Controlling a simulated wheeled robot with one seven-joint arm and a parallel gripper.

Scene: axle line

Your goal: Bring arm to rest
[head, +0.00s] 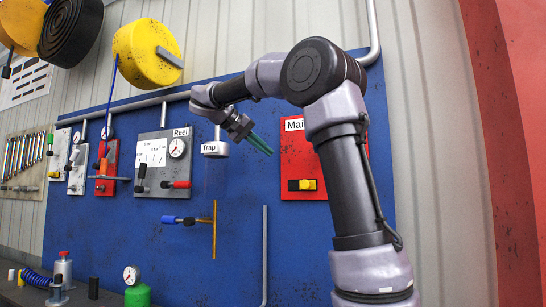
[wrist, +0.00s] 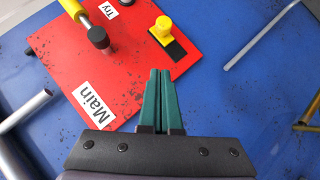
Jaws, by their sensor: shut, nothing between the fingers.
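My arm rises from the lower right in the head view and bends over to the left. My gripper (head: 260,144) is in front of the blue board, between the Trap box (head: 215,148) and the red Main panel (head: 303,158). Its green fingers are together and hold nothing. In the wrist view my gripper (wrist: 160,75) points toward the lower edge of the red Main panel (wrist: 95,60), near a yellow knob on a black base (wrist: 165,32). I cannot tell how far the fingertips are from the panel. My forearm hides part of the Main panel in the head view.
The blue board (head: 330,240) carries a grey Reel panel (head: 152,180) with a gauge, a brass T-shaped pipe (head: 214,235) and several smaller panels. A yellow hose reel (head: 140,52) hangs above. A green bottle (head: 137,294) stands at the bottom. A red post (head: 515,150) is at the right.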

